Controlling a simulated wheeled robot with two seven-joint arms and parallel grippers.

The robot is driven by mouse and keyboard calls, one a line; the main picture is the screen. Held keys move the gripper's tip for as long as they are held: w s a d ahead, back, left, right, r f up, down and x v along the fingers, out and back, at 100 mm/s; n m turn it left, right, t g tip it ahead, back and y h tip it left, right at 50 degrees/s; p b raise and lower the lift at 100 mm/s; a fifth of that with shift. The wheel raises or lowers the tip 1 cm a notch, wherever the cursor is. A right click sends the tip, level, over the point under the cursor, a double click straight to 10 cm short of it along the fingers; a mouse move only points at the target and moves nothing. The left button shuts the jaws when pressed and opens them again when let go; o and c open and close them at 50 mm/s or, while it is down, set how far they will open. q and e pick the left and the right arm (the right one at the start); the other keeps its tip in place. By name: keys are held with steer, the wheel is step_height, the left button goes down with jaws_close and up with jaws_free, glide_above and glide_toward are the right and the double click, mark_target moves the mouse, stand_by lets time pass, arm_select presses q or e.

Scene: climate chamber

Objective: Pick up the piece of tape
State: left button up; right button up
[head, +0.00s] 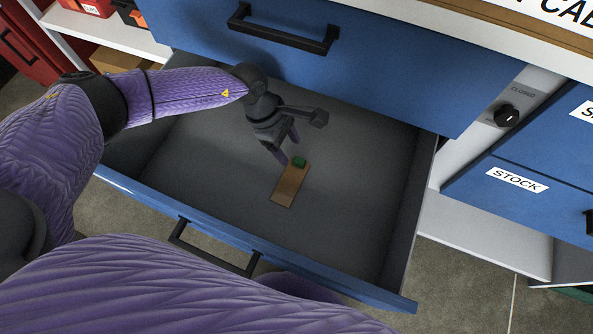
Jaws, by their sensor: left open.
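A flat tan strip (289,186), which looks like the piece of tape, lies on the floor of the open grey drawer (235,198). A small green piece (299,161) sits at the strip's far end; I cannot tell if it is attached. My left gripper (286,148) reaches down into the drawer from the upper left. Its jaws are open and its fingertips are close to the strip's far end, beside the green piece. I cannot tell whether they touch anything. My right gripper is not in view.
The drawer's blue front (330,284) and side walls surround the strip. A closed blue drawer (370,65) with a black handle hangs above the back. A black knob (506,115) marked "CLOSED" is at the right, above a "STOCK" label (517,180). The drawer floor around the strip is clear.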

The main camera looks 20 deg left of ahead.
mark_target(295, 159)
arm_select(q)
steer(key=b+x, duration=0.1)
steer(key=x, duration=0.3)
steer(key=shift+b, duration=0.35)
steer(key=shift+r, duration=0.2)
jaws_close()
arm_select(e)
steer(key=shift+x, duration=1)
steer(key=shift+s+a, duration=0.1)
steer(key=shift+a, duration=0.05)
arm_select(q)
step_height(295, 159, up, 4)
steer(key=p, duration=0.3)
steer(key=shift+a+r+p, duration=0.15)
steer(key=shift+p, duration=0.15)
steer(key=a, duration=0.5)
steer(key=a+b, duration=0.1)
steer(key=a, duration=0.5)
steer(key=w+a+f+b, duration=0.1)
steer(key=a, duration=0.5)
steer(key=shift+w, duration=0.1)
steer(key=shift+a+r, duration=0.1)
steer(key=shift+a, duration=0.3)
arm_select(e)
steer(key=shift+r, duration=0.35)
